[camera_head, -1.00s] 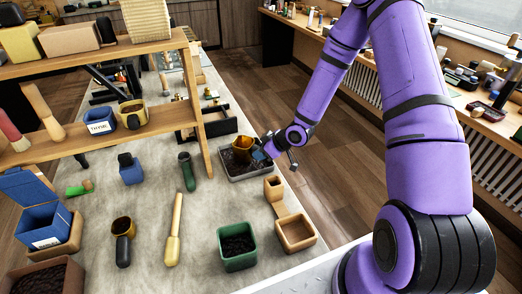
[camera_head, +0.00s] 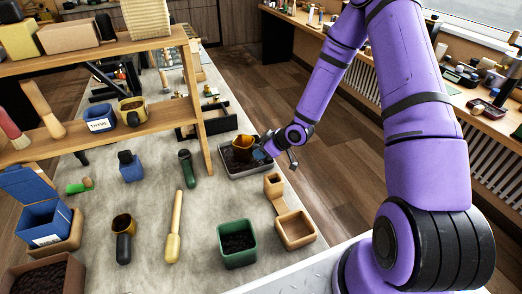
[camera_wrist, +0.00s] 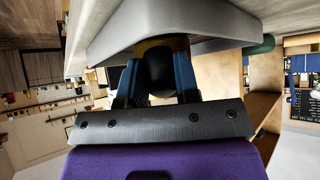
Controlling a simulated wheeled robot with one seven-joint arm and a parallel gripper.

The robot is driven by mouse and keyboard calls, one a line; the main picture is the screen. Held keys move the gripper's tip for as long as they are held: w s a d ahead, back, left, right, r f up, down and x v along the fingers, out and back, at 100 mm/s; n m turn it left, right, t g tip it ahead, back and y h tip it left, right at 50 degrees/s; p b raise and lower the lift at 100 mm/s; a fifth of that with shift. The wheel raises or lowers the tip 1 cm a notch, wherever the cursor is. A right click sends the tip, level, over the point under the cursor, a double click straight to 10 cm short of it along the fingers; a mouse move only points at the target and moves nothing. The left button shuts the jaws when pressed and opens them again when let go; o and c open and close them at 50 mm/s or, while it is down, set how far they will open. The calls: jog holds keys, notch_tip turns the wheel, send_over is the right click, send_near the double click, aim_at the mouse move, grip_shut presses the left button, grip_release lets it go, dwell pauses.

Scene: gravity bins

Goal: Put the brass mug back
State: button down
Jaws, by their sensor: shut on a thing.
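The brass mug (camera_head: 243,143) is at the grey tray (camera_head: 262,170) near the table's right edge. My gripper (camera_head: 266,150) comes in from the right and is shut on the mug's dark handle. In the wrist view, the blue fingers of my gripper (camera_wrist: 156,82) stand on both sides of the black handle (camera_wrist: 160,72), with a strip of brass above it and the tray's underside or rim (camera_wrist: 190,22) beyond. I cannot tell whether the mug touches the tray's floor.
A yellow mug (camera_head: 131,105) sits on the wooden shelf (camera_head: 100,125). A green pot (camera_head: 237,258) and wooden box (camera_head: 296,230) stand in front of the tray. A shelf post (camera_head: 202,130) is close left.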

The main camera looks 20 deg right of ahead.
jog(key=shift+f, duration=0.1)
jog(key=c, duration=0.8)
grip_release()
jog(key=v, duration=1)
jog(key=shift+s+d+r, duration=0.15)
jog(key=shift+s+r, duration=0.05)
jog(key=shift+s, duration=0.05)
